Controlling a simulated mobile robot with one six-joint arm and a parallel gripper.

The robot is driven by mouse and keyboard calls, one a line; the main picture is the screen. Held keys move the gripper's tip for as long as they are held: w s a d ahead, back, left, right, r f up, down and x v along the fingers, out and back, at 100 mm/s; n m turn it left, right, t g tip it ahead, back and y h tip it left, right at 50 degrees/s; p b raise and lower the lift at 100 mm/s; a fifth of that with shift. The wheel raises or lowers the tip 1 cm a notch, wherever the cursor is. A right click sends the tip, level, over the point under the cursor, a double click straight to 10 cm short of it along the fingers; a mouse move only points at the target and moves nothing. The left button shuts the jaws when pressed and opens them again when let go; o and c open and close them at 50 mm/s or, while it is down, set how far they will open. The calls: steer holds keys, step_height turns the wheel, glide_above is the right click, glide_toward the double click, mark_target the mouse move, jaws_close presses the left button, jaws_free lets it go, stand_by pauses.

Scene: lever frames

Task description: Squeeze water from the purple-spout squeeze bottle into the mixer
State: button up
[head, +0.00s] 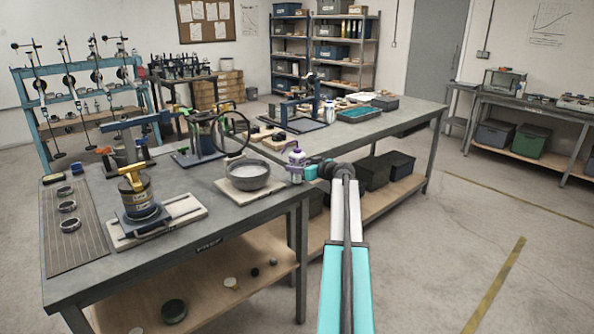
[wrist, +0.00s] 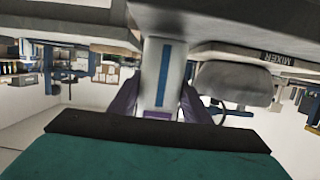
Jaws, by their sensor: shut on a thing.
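The squeeze bottle (head: 296,158) is upright at the bench's edge in the head view, white with a purple spout toward the left. In the wrist view, which looks upside down, its pale body (wrist: 163,75) has a blue stripe. My gripper (head: 297,172) is shut on it, with a dark purple finger on each side. I cannot tell whether its base touches the bench. The mixer bowl (head: 247,182), grey and round with pale contents, stands just left of the bottle. It also shows in the wrist view (wrist: 235,82), near a MIXER label.
A yellow-topped device (head: 136,196) stands on a board at the front left. A large dark ring (head: 231,131) rises behind the bowl. Another white bottle (head: 329,113) stands farther back on the bench. The floor (head: 450,260) on the right is clear.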

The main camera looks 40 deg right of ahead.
steer(key=shift+r, duration=0.95)
